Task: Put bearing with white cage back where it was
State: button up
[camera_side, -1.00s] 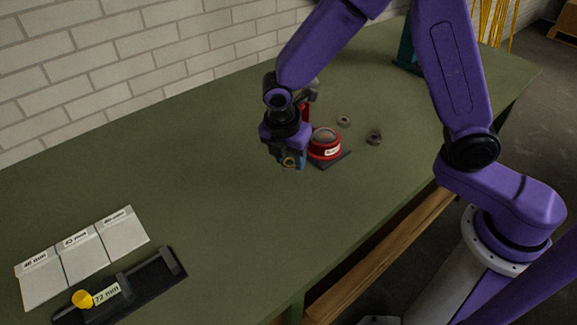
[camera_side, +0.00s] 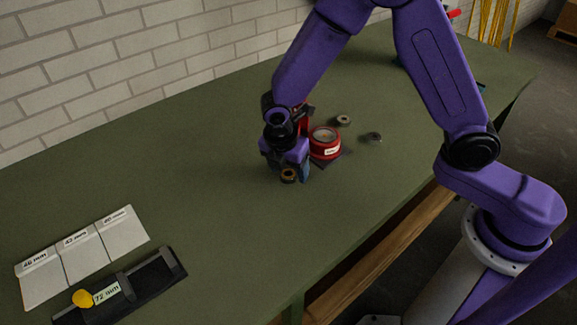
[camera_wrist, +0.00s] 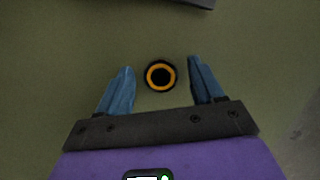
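A bearing with a yellow-orange ring and dark outer edge (camera_wrist: 160,75) shows between my gripper's blue fingers in the wrist view. It also shows in the side view (camera_side: 289,175), at the gripper's lower end. I cannot make out a white cage on either.
A red round device with a dial (camera_side: 325,143) stands on a dark plate close right of my gripper. White labelled panels (camera_side: 122,232) lie at the lower left, beside a black tray (camera_side: 163,279) with a yellow piece (camera_side: 83,298). The green table (camera_side: 190,185) between is clear.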

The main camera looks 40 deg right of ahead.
aim_at(283, 186)
jog(key=shift+r, duration=0.1)
jog(key=v, duration=1.2)
jog(key=shift+s+r, duration=0.1)
jog(key=s+d+m+y, duration=0.1)
jog(key=s+d+m, duration=0.4)
jog(key=s, duration=0.7)
jog(key=s+d+r+m+y, duration=0.1)
jog(key=s+d+m, duration=0.3)
jog(key=s+d, duration=0.5)
jog(key=s+y, duration=0.1)
jog(key=s, duration=0.2)
jog(key=shift+s+r+m+g, duration=0.2)
jog(key=shift+r+m+g, duration=0.15)
jog(key=shift+m+g, duration=0.05)
